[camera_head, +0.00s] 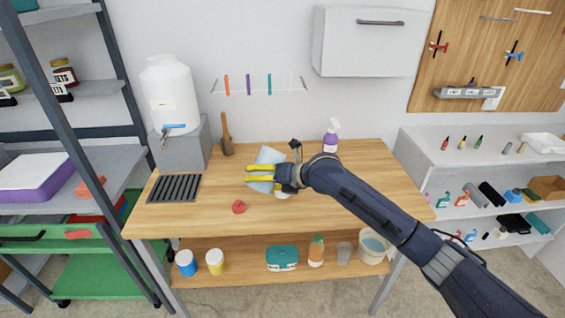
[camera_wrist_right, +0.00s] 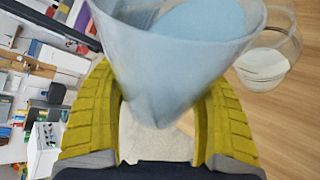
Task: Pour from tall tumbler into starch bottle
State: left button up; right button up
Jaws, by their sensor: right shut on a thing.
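My right gripper (camera_head: 248,173) with yellow fingers is shut on the tall tumbler (camera_head: 268,155), a translucent pale-blue cup, above the middle of the table. The tumbler looks tilted in the head view. In the right wrist view the tumbler (camera_wrist_right: 175,75) sits between the yellow fingers (camera_wrist_right: 160,125), with a light-blue surface inside. A clear rounded vessel with white contents (camera_wrist_right: 264,64) stands beside it on the wood; in the head view a pale part (camera_head: 283,195) shows under the gripper. A spray bottle with purple (camera_head: 330,138) stands at the back. I cannot tell which is the starch bottle.
A water dispenser (camera_head: 170,95) stands on a grey block at the back left, near a black drain grate (camera_head: 173,188). A red lump (camera_head: 239,206) lies near the front edge. A wooden utensil (camera_head: 226,135) stands behind. The table's (camera_head: 380,205) right side is mostly clear below my arm.

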jog(key=shift+s+a+r+m+g+y, duration=0.15)
jog(key=shift+r+m+g+y, duration=0.2)
jog(key=shift+r+m, duration=0.45)
dwell(0.9)
jog(key=shift+s+r+m+g+y, duration=0.1)
jog(key=shift+r+m+g+y, duration=0.1)
jog(key=shift+m+g+y, duration=0.2)
dwell(2.0)
jog(key=shift+r+m+g+p, duration=0.25)
jog(key=shift+r+m+p, duration=0.1)
jog(key=shift+r, duration=0.1)
dwell(1.7)
